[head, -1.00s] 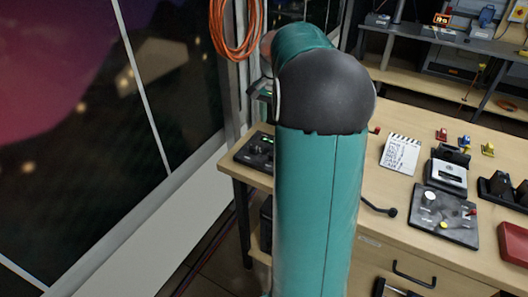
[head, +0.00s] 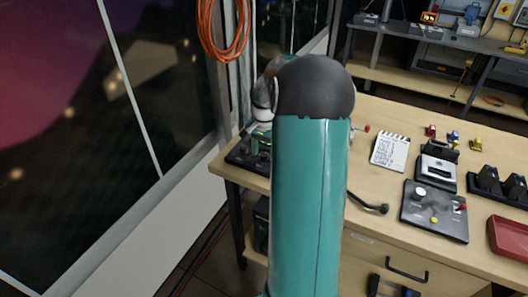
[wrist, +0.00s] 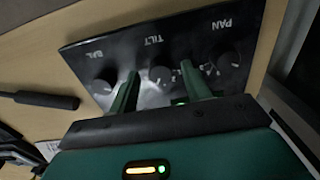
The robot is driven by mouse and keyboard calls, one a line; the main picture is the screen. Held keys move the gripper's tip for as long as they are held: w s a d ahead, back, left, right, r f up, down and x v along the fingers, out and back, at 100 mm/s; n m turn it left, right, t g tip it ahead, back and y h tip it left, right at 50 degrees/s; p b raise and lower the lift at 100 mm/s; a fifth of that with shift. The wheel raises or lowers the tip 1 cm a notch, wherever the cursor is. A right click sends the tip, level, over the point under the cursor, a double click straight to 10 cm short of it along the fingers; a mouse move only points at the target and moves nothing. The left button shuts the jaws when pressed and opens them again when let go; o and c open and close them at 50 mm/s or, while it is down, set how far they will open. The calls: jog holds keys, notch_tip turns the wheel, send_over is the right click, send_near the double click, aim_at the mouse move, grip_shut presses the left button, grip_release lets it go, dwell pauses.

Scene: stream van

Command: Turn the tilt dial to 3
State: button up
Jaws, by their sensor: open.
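The dark control panel (wrist: 150,55) lies on the wooden desk, with three dials in a row; it also shows in the head view (head: 240,155), partly behind my arm. The tilt dial (wrist: 159,75) is the middle one, under the upside-down label TILT. My gripper (wrist: 160,71) is open, with green fingers at the left and right of the tilt dial in the picture. I cannot tell whether they touch it. The dial's pointer setting is too small to read. The pan dial (wrist: 226,62) is to the right, close to the right finger.
Another dial (wrist: 102,86) is on the panel's left. A black rod-like thing (wrist: 45,99) lies beside the panel. On the desk are a notepad (head: 390,151), a grey switch board (head: 434,212) and a red tray (head: 508,238). A window is at the left.

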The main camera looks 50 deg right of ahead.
jog(key=shift+f, duration=0.3)
jog(key=c, duration=1)
jog(key=shift+n, duration=2.9)
